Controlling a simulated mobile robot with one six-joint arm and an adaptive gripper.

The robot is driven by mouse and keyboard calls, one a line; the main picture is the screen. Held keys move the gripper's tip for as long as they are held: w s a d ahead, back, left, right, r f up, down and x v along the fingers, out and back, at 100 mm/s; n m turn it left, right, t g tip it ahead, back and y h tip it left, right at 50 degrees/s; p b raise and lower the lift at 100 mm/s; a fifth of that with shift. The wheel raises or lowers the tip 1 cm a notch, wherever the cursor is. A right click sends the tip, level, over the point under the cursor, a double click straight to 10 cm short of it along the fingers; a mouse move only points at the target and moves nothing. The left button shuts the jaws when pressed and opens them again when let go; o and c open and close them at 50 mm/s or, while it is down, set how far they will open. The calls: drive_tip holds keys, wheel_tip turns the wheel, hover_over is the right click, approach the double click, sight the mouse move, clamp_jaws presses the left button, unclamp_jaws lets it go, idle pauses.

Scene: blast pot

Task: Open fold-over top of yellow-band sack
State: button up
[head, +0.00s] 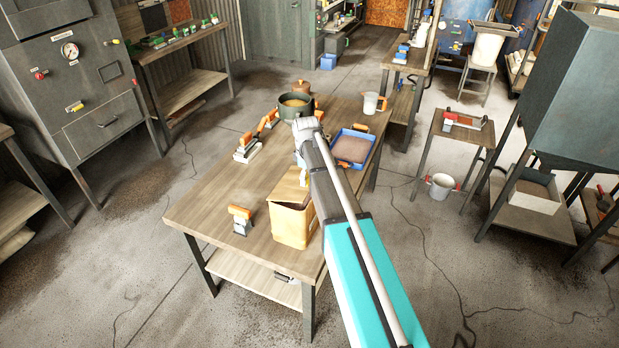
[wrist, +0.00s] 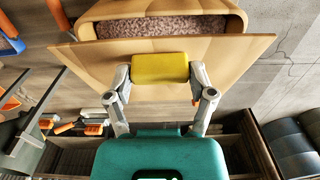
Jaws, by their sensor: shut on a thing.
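The yellow-band sack (head: 292,226) is a tan, box-shaped sack standing on the near part of the wooden table. Its fold-over top (head: 287,186) is a flat tan panel, raised at a tilt from the mouth. In the wrist view the top (wrist: 235,50) spans the picture, and speckled grit (wrist: 165,27) shows in the open mouth of the sack behind it. A yellow tab (wrist: 160,66) sits on the panel's edge. My gripper (wrist: 160,74) is shut on this tab, one finger at each side. In the head view my arm hides part of the gripper and the sack's right side.
On the table (head: 215,200) are an orange-handled tool (head: 240,219) left of the sack, a blue tray (head: 352,149) of grit, a green pot (head: 295,106) and a white jug (head: 374,103). A bucket (head: 440,186) stands on the floor at right.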

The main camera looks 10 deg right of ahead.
drive_tip(key=shift+w+a+r+p, duration=0.4)
drive_tip(key=shift+a+r+p, duration=0.15)
drive_tip(key=shift+r, duration=0.15)
drive_tip(key=shift+w+a+r+p, duration=0.4)
drive_tip(key=shift+r+p, duration=0.1)
drive_tip(key=shift+r, duration=0.15)
drive_tip(key=o, duration=1.3)
drive_tip(key=shift+c, duration=0.2)
drive_tip(key=shift+s, duration=0.1)
drive_tip(key=shift+d+f, duration=0.1)
drive_tip(key=shift+f, duration=0.1)
